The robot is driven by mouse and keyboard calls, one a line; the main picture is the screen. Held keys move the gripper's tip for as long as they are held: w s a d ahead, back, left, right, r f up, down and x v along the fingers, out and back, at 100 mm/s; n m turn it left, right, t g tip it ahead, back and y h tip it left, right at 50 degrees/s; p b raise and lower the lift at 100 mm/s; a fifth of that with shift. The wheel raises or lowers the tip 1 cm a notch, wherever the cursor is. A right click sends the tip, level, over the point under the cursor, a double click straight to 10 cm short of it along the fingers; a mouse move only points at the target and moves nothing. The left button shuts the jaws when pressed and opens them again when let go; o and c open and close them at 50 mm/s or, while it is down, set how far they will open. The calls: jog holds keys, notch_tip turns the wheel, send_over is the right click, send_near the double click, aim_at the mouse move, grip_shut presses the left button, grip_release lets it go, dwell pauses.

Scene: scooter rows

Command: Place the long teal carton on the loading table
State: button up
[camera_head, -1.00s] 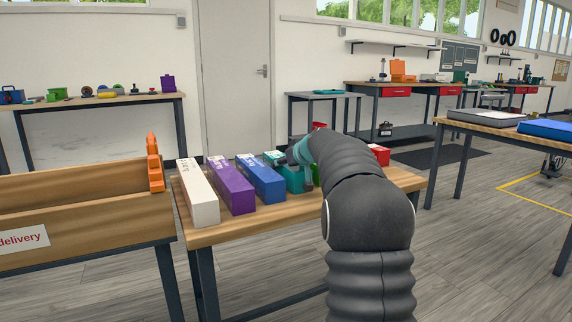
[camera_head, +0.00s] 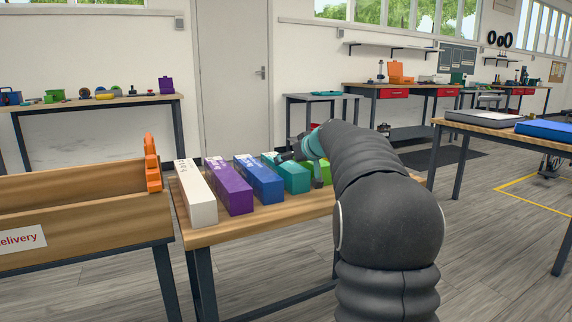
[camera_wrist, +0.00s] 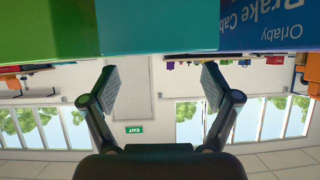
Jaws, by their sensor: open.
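The long teal carton (camera_head: 290,171) lies on a wooden-topped table (camera_head: 262,226), in a row between a blue carton (camera_head: 260,180) and a green carton (camera_head: 323,172). My gripper (camera_head: 302,165) is at the teal carton, partly hidden by my arm. In the wrist view, the teal carton's face (camera_wrist: 158,28) fills the top middle, with green on its left and blue on its right. My gripper (camera_wrist: 160,86) is open there, its two fingers apart and nothing seen between the tips. Whether a finger touches the carton cannot be told.
Purple (camera_head: 232,190) and white (camera_head: 196,194) cartons lie left of the blue one, close together. A wooden bin marked "delivery" (camera_head: 80,222) stands at left. At right, another table (camera_head: 481,121) holds a grey and a blue flat box. The floor between is clear.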

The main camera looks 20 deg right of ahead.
jog(key=v, duration=0.6)
jog(key=s+a+f+g, duration=0.2)
jog(key=s+a+f, duration=0.1)
jog(key=s+a, duration=0.6)
jog(key=s+a+f+g, duration=0.2)
jog(key=s+a+f, duration=0.2)
jog(key=s+a, duration=0.5)
jog(key=s+a+f+g, duration=0.1)
jog(key=s+a+f, duration=0.1)
jog(key=s+f, duration=0.5)
jog(key=s+a+f+g, duration=0.1)
jog(key=s+a+f, duration=0.2)
jog(key=s, duration=1.1)
notch_tip(320, 180, down, 4)
jog(key=shift+a+r+m+g+h, duration=0.1)
jog(key=shift+a+m+g+h, duration=0.1)
jog(key=shift+m+g+h, duration=0.15)
jog(key=shift+s, duration=0.15)
